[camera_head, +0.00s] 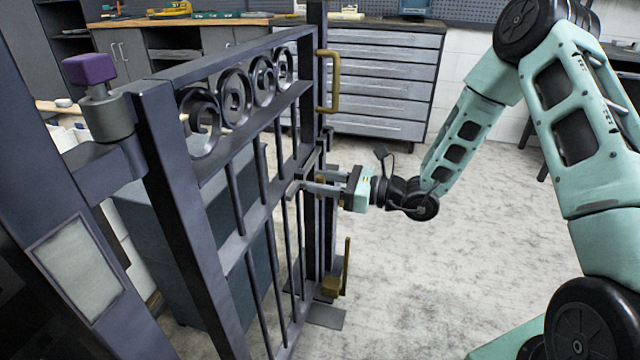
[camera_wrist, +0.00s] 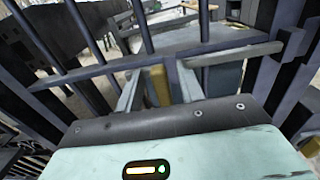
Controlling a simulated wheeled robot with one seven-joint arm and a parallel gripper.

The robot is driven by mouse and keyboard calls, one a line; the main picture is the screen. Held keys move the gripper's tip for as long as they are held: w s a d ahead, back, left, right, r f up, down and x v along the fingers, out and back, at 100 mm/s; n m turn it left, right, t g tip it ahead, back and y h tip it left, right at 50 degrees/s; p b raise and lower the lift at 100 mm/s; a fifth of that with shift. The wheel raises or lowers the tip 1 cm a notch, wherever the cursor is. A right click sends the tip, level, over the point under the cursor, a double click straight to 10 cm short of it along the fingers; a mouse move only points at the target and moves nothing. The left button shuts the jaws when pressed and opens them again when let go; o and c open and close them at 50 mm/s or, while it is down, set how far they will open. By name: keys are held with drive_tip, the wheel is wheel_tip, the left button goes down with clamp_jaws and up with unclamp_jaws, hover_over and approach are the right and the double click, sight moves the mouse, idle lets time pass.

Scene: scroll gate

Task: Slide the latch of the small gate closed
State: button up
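The small gate is dark metal with a row of scrolls (camera_head: 235,95) along its top and thin upright bars. My gripper (camera_head: 308,182) is at the gate's middle rail, by its right-hand upright, with its fingers reaching in from the right. In the wrist view the two fingers (camera_wrist: 158,84) stand apart, one on each side of a brass-coloured piece (camera_wrist: 158,86) and a dark bar next to it. This brass piece may be the latch. A gap shows beside the left finger; contact on the right is unclear. The fingers partly hide the latch area.
A brass pull handle (camera_head: 333,80) is high on the gate's right upright, and a brass bolt (camera_head: 338,278) is near the floor. A purple-topped knob (camera_head: 91,69) sits at the left post. A grey drawer cabinet (camera_head: 385,85) stands behind. The floor on the right is clear.

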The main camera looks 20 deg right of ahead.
drive_tip(key=shift+w+a, duration=0.25)
drive_tip(key=shift+a, duration=0.1)
clamp_jaws()
drive_tip(key=w+d+p, duration=0.1)
drive_tip(key=w+d, duration=0.2)
drive_tip(key=w, duration=0.1)
drive_tip(key=shift+w+d+p, duration=0.3)
drive_tip(key=shift+w+p, duration=0.1)
unclamp_jaws()
drive_tip(key=p+v, duration=0.2)
drive_tip(key=v, duration=1.5)
drive_tip(key=shift+s+d, duration=0.15)
